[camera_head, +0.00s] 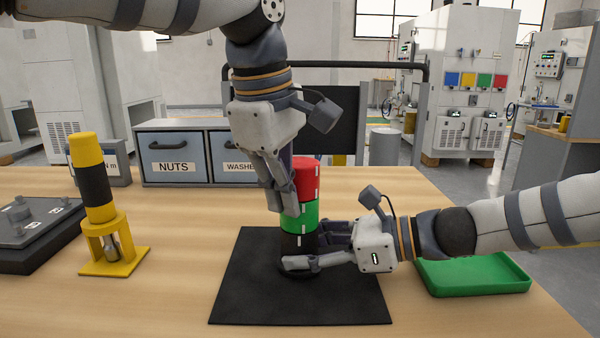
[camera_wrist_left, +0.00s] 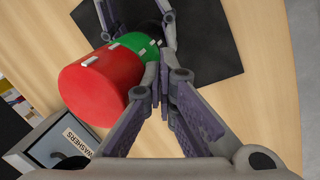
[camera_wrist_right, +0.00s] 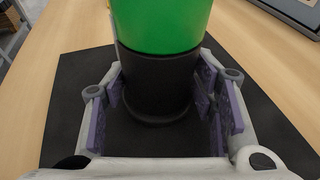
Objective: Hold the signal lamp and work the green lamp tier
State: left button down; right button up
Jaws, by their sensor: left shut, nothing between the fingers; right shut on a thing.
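The signal lamp stands upright on a black mat (camera_head: 350,295), with a red tier (camera_head: 306,174) on top, a green tier (camera_head: 301,217) below it and a black base (camera_head: 295,243). My right gripper (camera_head: 306,252) is shut on the base; the right wrist view shows its fingers on both sides of the black base (camera_wrist_right: 158,85), under the green tier (camera_wrist_right: 160,22). My left gripper (camera_head: 279,197) points down beside the lamp, shut and empty. In the left wrist view its closed fingers (camera_wrist_left: 165,88) are beside the red tier (camera_wrist_left: 98,92), with the green tier (camera_wrist_left: 137,45) farther down.
A yellow-and-black cylinder in a yellow stand (camera_head: 110,262) and a dark plate fixture (camera_head: 35,225) are at left. Drawers labelled NUTS and WASHERS (camera_head: 170,128) stand behind. A green tray (camera_head: 475,277) lies at right, beneath my right arm. The front left table is clear.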

pick_arm(q)
jog(key=shift+w+f, duration=0.15)
jog(key=shift+w, duration=0.05)
pick_arm(e)
jog(key=shift+s+f, duration=0.1)
jog(key=shift+f, duration=0.25)
pick_arm(q)
jog(key=shift+w+a, duration=0.2)
jog(key=shift+a, duration=0.05)
jog(key=shift+s, duration=0.1)
jog(key=w+v, duration=0.1)
jog(key=v, duration=0.5)
jog(key=shift+d, duration=0.15)
jog(key=shift+s, duration=0.1)
pick_arm(e)
jog(key=o, duration=1.1)
jog(key=shift+r, duration=0.1)
jog(key=shift+o, duration=0.2)
jog(key=shift+r, duration=0.1)
